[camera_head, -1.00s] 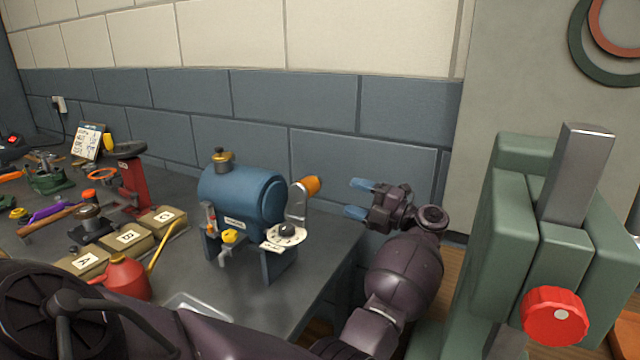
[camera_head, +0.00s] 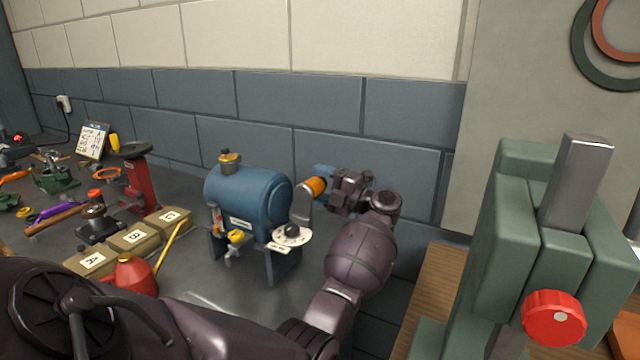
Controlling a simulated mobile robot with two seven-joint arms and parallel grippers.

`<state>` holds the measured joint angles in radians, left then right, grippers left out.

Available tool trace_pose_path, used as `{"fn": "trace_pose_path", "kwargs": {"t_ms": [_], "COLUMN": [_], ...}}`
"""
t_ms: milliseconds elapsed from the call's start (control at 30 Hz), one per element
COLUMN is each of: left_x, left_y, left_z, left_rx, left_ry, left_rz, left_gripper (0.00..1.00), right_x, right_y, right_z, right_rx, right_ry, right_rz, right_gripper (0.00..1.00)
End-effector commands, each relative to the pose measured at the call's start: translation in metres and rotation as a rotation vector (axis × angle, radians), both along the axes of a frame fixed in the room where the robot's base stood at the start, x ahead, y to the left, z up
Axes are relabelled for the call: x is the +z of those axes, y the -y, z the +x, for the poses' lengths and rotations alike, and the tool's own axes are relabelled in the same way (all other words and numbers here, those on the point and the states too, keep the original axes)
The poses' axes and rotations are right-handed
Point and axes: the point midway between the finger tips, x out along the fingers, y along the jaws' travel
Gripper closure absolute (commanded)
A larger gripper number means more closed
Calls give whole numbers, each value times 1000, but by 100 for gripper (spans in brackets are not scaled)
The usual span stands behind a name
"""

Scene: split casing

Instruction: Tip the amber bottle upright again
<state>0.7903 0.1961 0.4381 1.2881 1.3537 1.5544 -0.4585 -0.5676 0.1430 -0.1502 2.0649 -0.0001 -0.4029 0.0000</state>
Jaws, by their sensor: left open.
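I see no amber bottle in the head view. My left gripper (camera_head: 324,182) is at the crank of a blue tank (camera_head: 250,200). Its blue fingertips are at the orange crank handle (camera_head: 315,187), one showing just behind it. The jaws are open; whether they touch the handle I cannot tell. The crank's grey arm (camera_head: 302,206) stands up from a white dial (camera_head: 291,235) with a black knob. My right gripper is not in view.
Left of the tank are boxes marked A, B and C (camera_head: 132,237), a red oil can (camera_head: 134,274) and a red stand (camera_head: 134,180). A large green vise-like block (camera_head: 520,230) with a red knob stands at right. A brick wall is behind.

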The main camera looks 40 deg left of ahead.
Motion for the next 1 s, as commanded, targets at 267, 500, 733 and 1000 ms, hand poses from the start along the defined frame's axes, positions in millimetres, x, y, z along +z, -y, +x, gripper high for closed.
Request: {"fn": "trace_pose_path", "kwargs": {"t_ms": [267,500,733,1000], "left_x": [0,0,1,11], "left_y": [0,0,1,3], "left_z": [0,0,-1,-6], "left_rx": [0,0,-1,-2], "left_ry": [0,0,22,153], "left_rz": [0,0,6,46], "left_gripper": [59,91,91,92], "right_x": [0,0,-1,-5], "right_y": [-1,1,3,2], "right_z": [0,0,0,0], "right_rx": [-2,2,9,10], "right_ry": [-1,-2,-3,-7], "right_rz": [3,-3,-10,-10], "right_gripper": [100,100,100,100]}}
